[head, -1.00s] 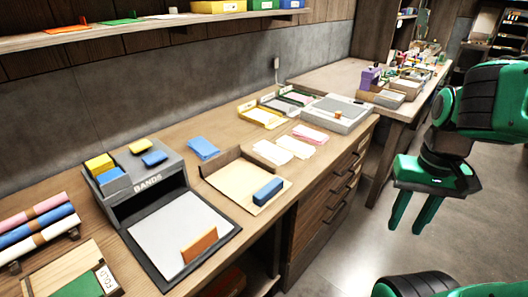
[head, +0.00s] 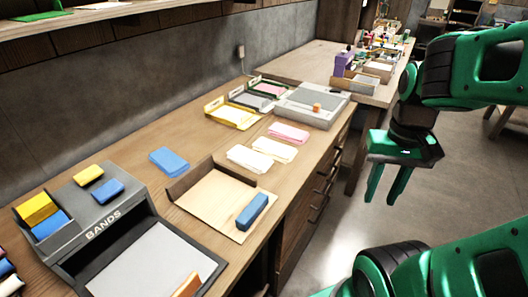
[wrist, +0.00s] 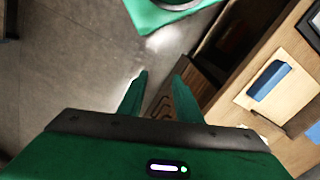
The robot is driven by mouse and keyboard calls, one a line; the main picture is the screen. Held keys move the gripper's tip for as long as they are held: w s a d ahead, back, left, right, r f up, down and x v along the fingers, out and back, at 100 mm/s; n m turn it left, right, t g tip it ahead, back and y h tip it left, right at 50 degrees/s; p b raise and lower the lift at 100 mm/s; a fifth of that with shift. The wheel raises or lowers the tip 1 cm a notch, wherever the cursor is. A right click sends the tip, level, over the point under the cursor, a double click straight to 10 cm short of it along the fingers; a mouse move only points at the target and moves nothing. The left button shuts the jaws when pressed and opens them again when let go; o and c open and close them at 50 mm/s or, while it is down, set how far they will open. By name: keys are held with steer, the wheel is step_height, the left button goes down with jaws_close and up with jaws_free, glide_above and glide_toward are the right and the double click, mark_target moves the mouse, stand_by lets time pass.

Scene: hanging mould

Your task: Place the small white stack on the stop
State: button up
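Two pale stacks lie flat side by side on the workbench in the head view: a white stack (head: 248,159) and a slightly creamier one (head: 275,150). I cannot tell for sure which is the small one. Left of them is a wooden board (head: 213,203) with a raised edge along its back and side, which may be the stop. A blue block (head: 251,211) rests on its front right. My gripper (head: 383,190) is open and empty, fingers downward, off the bench to the right. In the wrist view my gripper (wrist: 160,88) shows a gap between its fingers.
A pink stack (head: 289,133) and a blue stack (head: 169,161) lie near the pale ones. A grey box (head: 311,105) with an orange knob and a yellow tray (head: 232,116) stand behind. A bands holder (head: 95,222) is at front left.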

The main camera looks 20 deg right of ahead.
steer(key=shift+w+a, duration=0.3)
steer(key=shift+w, duration=0.2)
steer(key=o, duration=1.1)
steer(key=shift+w+r+m, duration=0.1)
steer(key=shift+r+m, duration=0.05)
steer(key=shift+m, duration=0.15)
steer(key=m+t+y, duration=0.5)
steer(key=m+t, duration=0.2)
steer(key=m, duration=1.5)
glide_toward(251, 157)
steer(key=x, duration=0.3)
steer(key=shift+w+d, duration=0.1)
steer(key=shift+w, duration=0.1)
steer(key=shift+x, duration=2.85)
